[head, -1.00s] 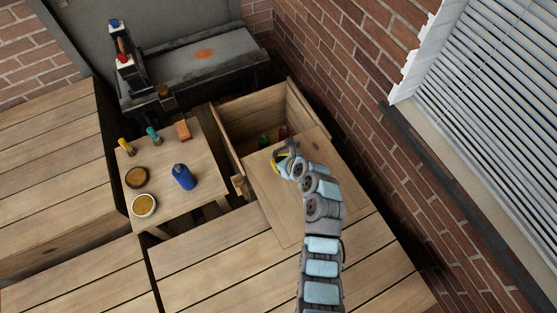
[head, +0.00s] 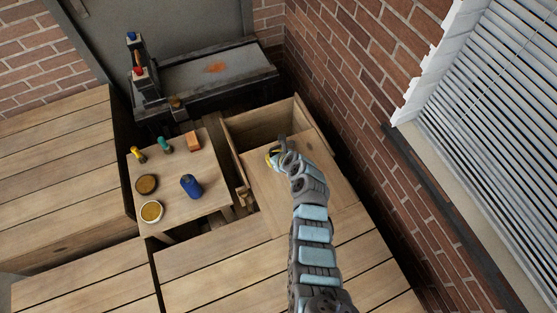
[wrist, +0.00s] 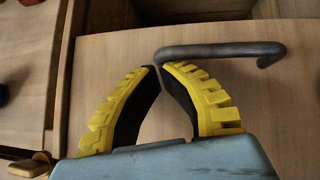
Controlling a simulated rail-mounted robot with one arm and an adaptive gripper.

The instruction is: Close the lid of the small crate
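The small wooden crate (head: 262,113) stands beside the brick wall with its far part open. Its flat wooden lid (head: 335,182) lies towards me, clear of that opening; the lid fills much of the wrist view (wrist: 255,125). A dark bar handle (wrist: 220,50) is on the lid near its far edge. My gripper (head: 277,156) is just above the lid at the handle. In the wrist view, its yellow and black fingertips (wrist: 159,69) almost meet at the handle's left end. The tips hide that end, so I cannot tell whether they pinch it.
A small table (head: 176,182) on the left holds a blue can (head: 190,186), round tins (head: 151,211), small bottles (head: 164,145) and an orange block (head: 193,141). A hand press (head: 143,75) stands behind. The brick wall (head: 345,95) is close on the right.

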